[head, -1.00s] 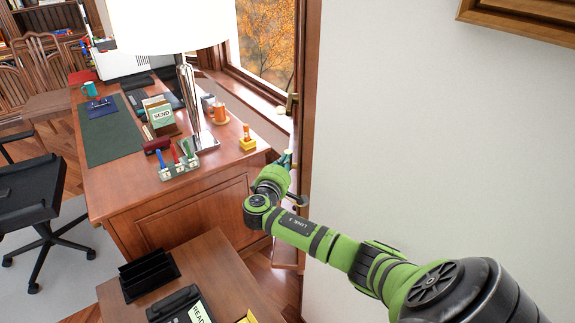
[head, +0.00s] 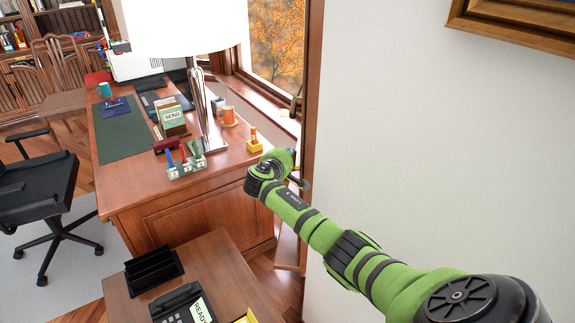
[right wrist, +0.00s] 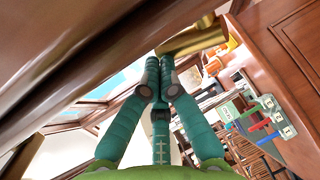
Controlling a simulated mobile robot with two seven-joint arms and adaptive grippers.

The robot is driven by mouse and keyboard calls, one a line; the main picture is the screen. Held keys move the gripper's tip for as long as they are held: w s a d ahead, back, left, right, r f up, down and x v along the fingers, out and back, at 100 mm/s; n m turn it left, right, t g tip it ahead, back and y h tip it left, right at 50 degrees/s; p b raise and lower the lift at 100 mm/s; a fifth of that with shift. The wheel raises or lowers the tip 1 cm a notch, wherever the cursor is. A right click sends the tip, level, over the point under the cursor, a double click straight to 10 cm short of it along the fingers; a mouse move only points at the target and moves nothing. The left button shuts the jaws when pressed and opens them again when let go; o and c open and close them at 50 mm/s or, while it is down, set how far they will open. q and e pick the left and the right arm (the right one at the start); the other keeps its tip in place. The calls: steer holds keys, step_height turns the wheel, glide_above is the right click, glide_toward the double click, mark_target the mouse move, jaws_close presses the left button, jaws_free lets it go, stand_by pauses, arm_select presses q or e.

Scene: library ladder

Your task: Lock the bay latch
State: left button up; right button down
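The bay latch appears as a small brass handle (head: 297,103) on the wooden window frame in the head view. In the right wrist view a brass bar (right wrist: 192,38) crosses the top, just beyond my fingertips. My right gripper (right wrist: 160,64) has teal fingers drawn together with nothing visible between them. Its tips are close to the brass bar; I cannot tell whether they touch it. In the head view my own green wrist hides the fingers, below the brass handle. My left gripper is in neither view.
The wooden desk (head: 140,196) left of my arm bears a lamp (head: 203,110), an orange mug (head: 228,116) and a stamp rack (head: 187,161). A low table with a phone (head: 180,305) stands in front. A white wall (head: 420,150) fills the right.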

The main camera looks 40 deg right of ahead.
steer(key=shift+w+d+r+g+y, duration=0.2)
steer(key=shift+w+d+g+y, duration=0.15)
steer(key=shift+y, duration=0.35)
steer(key=shift+w+d+f, duration=0.1)
steer(key=shift+d+f, duration=0.05)
steer(key=shift+d, duration=0.1)
steer(key=shift+w, duration=0.1)
steer(key=shift+p, duration=0.3)
